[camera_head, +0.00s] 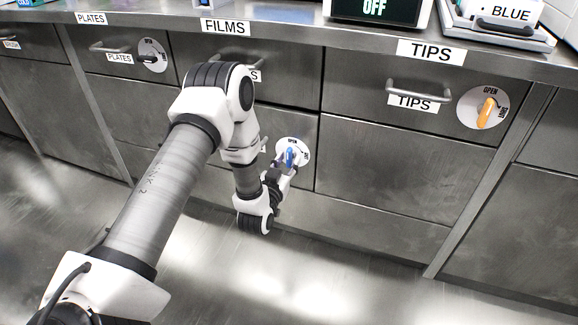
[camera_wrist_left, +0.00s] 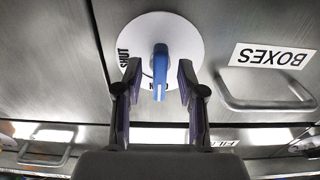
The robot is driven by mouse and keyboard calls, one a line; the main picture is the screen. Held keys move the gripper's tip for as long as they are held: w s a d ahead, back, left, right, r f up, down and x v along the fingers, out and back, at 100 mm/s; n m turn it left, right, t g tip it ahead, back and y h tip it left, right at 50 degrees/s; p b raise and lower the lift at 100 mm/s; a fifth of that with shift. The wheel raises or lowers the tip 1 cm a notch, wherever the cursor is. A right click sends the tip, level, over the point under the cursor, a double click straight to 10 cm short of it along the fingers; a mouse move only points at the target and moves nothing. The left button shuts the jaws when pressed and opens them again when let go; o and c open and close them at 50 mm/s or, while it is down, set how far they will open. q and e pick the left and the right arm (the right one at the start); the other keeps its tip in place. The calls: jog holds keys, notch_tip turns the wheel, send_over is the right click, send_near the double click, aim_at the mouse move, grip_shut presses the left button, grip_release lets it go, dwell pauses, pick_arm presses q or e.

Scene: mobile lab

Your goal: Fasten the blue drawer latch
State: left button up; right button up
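The blue latch (camera_head: 290,156) is a blue handle on a white round plate (camera_head: 304,147) on the lower drawer front under the FILMS drawer. In the left wrist view the blue latch (camera_wrist_left: 160,71) stands upright at the lower half of its plate (camera_wrist_left: 181,40). It points towards the partly hidden OPEN marking, and SHUT is at the plate's left. My left gripper (camera_head: 283,172) is at the latch. In the wrist view my left gripper (camera_wrist_left: 159,82) is open, one finger on each side of the handle, with visible gaps. My right gripper is not in view.
The BOXES label (camera_wrist_left: 272,57) and bar handle (camera_wrist_left: 268,101) are beside the latch. An orange latch (camera_head: 487,112) is on the TIPS drawer, right. Another latch plate (camera_head: 152,55) is on the PLATES drawer. Floor (camera_head: 330,285) in front is clear.

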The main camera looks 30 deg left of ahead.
pick_arm(q)
jog(key=shift+w+a, duration=0.2)
jog(key=shift+w, duration=0.5)
grip_shut()
jog(key=m+p, duration=0.2)
jog(key=shift+r+p, duration=0.2)
jog(key=shift+p, duration=0.1)
jog(key=m+p, duration=0.8)
jog(key=p, duration=0.1)
jog(key=shift+m, duration=0.4)
jog(key=m+p, duration=0.3)
jog(key=m, duration=0.1)
jog(key=shift+p, duration=0.3)
jog(key=shift+f+m+p, duration=0.2)
jog(key=shift+m+p, duration=0.6)
jog(key=shift+m, duration=0.8)
